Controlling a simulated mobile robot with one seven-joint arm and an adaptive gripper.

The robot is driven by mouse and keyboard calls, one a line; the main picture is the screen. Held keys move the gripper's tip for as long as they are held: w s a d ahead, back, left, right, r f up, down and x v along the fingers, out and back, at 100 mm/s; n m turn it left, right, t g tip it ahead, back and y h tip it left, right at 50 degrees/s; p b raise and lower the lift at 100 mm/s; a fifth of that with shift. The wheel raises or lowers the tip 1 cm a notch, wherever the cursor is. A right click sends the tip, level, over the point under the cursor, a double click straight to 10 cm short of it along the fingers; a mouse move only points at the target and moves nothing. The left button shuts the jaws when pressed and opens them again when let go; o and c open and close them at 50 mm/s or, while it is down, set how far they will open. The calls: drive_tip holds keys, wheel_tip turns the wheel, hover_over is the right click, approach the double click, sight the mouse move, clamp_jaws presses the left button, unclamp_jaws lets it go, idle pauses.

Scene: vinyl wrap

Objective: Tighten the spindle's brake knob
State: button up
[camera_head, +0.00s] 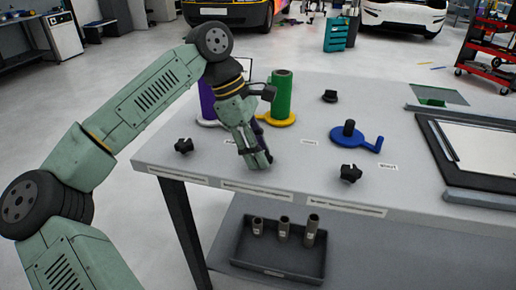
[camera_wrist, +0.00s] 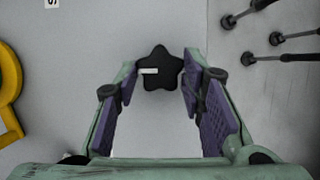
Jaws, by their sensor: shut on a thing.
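A black star-shaped knob (camera_wrist: 159,69) with a white mark on its top sits between the fingertips of my gripper (camera_wrist: 160,80) in the wrist view. My gripper (camera_head: 256,162) points down near the table's front edge, and its fingers are shut on this knob. The fingers hide the knob in the head view. The spindle with a yellow base (camera_head: 274,119) and a green roll (camera_head: 281,92) stands behind my gripper. Its yellow rim also shows at the left of the wrist view (camera_wrist: 10,90).
Other black knobs stand at the left (camera_head: 184,146) and right (camera_head: 350,173) of the table front. A purple roll (camera_head: 206,101) and a blue spindle base (camera_head: 352,139) stand nearby. A loose black piece (camera_head: 330,96) lies behind. A tray (camera_head: 277,272) with tubes sits below.

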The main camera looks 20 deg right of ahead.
drive_tip(key=o, duration=1.1)
drive_tip(key=shift+o, duration=0.2)
drive_tip(key=v, duration=1.2)
drive_tip(key=shift+d, duration=0.1)
